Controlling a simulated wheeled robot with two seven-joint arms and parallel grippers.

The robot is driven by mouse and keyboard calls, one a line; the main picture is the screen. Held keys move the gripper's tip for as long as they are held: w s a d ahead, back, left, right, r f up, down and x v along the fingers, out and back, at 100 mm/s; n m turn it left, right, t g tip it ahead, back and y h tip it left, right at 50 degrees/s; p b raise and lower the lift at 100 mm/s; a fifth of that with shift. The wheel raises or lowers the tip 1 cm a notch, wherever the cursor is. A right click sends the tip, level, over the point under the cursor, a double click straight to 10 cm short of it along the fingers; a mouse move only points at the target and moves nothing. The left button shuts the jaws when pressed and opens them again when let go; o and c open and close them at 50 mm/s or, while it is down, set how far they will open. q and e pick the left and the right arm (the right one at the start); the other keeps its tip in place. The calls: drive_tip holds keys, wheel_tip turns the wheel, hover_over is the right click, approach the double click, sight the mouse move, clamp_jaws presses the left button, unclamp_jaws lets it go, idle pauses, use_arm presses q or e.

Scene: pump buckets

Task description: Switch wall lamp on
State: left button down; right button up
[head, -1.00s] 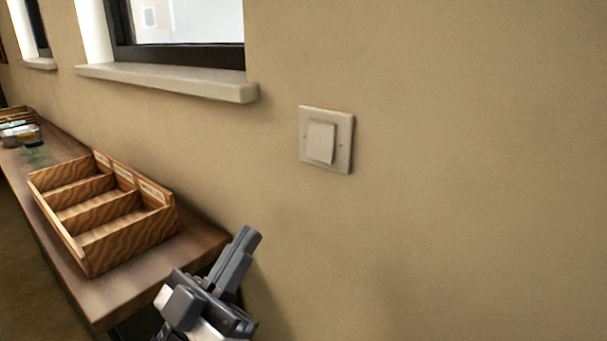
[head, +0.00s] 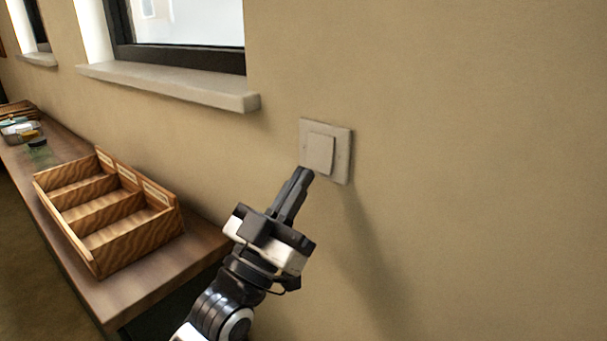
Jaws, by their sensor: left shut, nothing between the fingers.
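A square, pale wall switch (head: 342,165) with a raised rocker (head: 319,153) in its middle is on the beige wall, right of the window. My left gripper (head: 305,174) is shut and empty. Its fingertips point up at the lower left edge of the switch plate, just below the rocker. I cannot tell whether the tips touch it. The wall lamp is not in view. My right gripper is not in view.
A wooden bench (head: 205,247) runs along the wall at left and bears a wooden tray with compartments (head: 140,240). A window sill (head: 180,87) juts out at upper left. The wall right of the switch is bare.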

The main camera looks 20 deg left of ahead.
use_arm(q)
drive_tip(key=shift+w+d, duration=0.2)
drive_tip(key=shift+w, duration=0.5)
drive_tip(key=shift+f, duration=0.1)
